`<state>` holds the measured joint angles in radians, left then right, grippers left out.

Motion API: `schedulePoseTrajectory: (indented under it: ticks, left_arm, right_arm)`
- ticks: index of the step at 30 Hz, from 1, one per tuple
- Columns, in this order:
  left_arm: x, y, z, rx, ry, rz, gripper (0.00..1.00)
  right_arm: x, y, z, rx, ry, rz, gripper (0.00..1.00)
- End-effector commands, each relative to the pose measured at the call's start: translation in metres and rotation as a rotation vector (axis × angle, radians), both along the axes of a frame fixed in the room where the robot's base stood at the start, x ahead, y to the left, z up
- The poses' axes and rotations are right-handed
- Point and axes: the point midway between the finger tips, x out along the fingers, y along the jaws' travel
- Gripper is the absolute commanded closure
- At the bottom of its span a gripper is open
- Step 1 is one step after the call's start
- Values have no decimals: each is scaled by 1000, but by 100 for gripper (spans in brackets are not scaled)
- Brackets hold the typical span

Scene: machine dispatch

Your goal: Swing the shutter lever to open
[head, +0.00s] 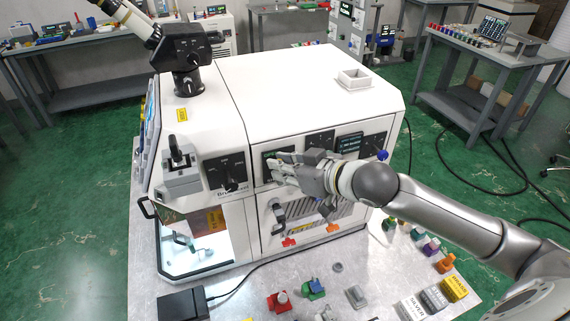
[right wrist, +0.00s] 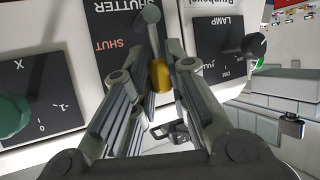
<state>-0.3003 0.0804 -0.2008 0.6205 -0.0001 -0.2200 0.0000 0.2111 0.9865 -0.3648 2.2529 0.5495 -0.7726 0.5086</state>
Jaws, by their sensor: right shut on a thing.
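The shutter panel (right wrist: 108,28) is a black plate lettered SHUTTER and SHUT, upside down in the right wrist view. The shutter lever shows there as a grey rounded end and a yellow-brass part (right wrist: 160,76) between my fingers. My right gripper (right wrist: 150,66) is shut on the lever, with a finger on each side. In the head view the right gripper (head: 278,166) is at the front of the white machine (head: 290,85) and covers most of the shutter panel. My left gripper is not in view.
The lamp panel (right wrist: 221,48) with its knob is beside the shutter panel; a panel with a green knob (right wrist: 12,116) is on the other side. Below, small coloured parts (head: 314,288) and a black box (head: 184,305) are on the grey bench (head: 240,300).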

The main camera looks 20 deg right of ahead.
Motion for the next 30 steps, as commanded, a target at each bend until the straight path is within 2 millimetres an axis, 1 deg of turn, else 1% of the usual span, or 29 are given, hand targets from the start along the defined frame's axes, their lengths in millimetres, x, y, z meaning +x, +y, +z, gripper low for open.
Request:
schedulePoseTrajectory:
  ticks: [6,7,11,23,26,30]
  left_arm:
    - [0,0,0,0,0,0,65]
    - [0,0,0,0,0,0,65]
    - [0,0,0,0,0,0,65]
    - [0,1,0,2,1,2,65]
    - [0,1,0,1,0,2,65]
    - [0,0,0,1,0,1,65]
  right_arm:
    - [-1,0,-3,-2,6,-1,100]
    - [-1,0,-3,-2,6,-1,81]
    - [0,0,-2,-1,5,0,64]
    - [-3,-2,0,-2,3,-1,63]
    - [-10,-6,3,-4,4,-2,63]
    - [-26,-12,9,-6,6,-1,63]
